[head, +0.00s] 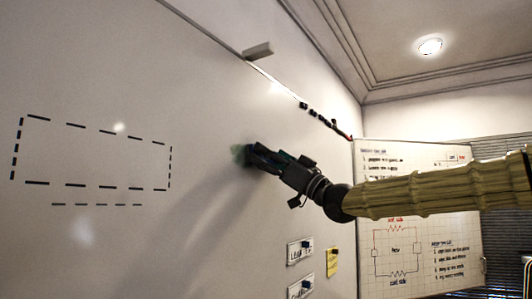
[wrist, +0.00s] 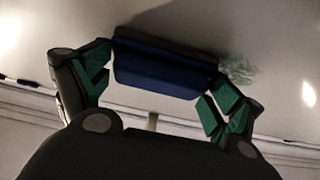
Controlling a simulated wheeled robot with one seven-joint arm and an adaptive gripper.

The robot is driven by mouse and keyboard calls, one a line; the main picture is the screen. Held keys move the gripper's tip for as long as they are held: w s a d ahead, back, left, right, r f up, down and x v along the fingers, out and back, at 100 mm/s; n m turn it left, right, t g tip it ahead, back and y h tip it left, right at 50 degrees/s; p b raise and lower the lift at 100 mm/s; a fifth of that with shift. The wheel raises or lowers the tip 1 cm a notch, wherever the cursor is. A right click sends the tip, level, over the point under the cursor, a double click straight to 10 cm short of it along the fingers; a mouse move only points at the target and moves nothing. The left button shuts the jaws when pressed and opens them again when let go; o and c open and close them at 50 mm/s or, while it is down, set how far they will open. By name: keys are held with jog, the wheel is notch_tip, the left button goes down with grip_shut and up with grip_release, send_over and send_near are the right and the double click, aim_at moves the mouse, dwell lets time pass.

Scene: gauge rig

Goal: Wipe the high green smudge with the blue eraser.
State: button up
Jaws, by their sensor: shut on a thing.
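A green smudge (head: 238,154) marks the large whiteboard (head: 130,90) in the head view, just left of my gripper's tip. In the wrist view the smudge (wrist: 238,71) shows pale green, at the right end of the blue eraser (wrist: 160,70). My gripper (head: 262,157) is shut on the eraser, with its green-padded fingers (wrist: 155,88) at the eraser's two ends. The eraser's dark side faces the board and appears against it or very close. It may cover part of the smudge; its contact is hidden.
A dashed black rectangle (head: 95,155) is drawn on the board at left. A grey block (head: 258,50) sits at the board's upper edge. A chart board (head: 415,200) stands at right behind my arm.

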jog(key=shift+w+d+r+p, duration=0.1)
jog(key=shift+w+d+p, duration=0.3)
jog(key=shift+w, duration=0.15)
jog(key=shift+w+d, duration=0.15)
jog(key=shift+w, duration=0.05)
jog(key=shift+s+a+f+b, duration=0.1)
jog(key=shift+s+a+b, duration=1.15)
jog(key=shift+s, duration=0.3)
jog(key=shift+s+a+f+b, duration=0.1)
jog(key=shift+s+a+b, duration=0.9)
jog(key=shift+s+b, duration=0.4)
jog(key=shift+s+a+b, duration=1.15)
jog(key=shift+s+b, duration=0.05)
jog(key=shift+s, duration=0.45)
jog(key=shift+s+a+r+b, duration=0.1)
jog(key=shift+s+a+b, duration=0.55)
jog(key=shift+s, duration=0.35)
jog(key=shift+r+p, duration=0.35)
jog(key=shift+r, duration=0.1)
jog(key=shift+w+d+p, duration=0.3)
jog(key=shift+w+p, duration=0.05)
jog(key=shift+w, duration=0.05)
jog(key=shift+w+d+p, duration=1.25)
jog(key=shift+w, duration=0.5)
jog(key=shift+w+d+p, duration=1.25)
jog(key=shift+w+p, duration=0.05)
jog(key=shift+w, duration=0.45)
jog(key=shift+w+d+p, duration=1.25)
jog(key=shift+w, duration=0.5)
jog(key=shift+f, duration=0.1)
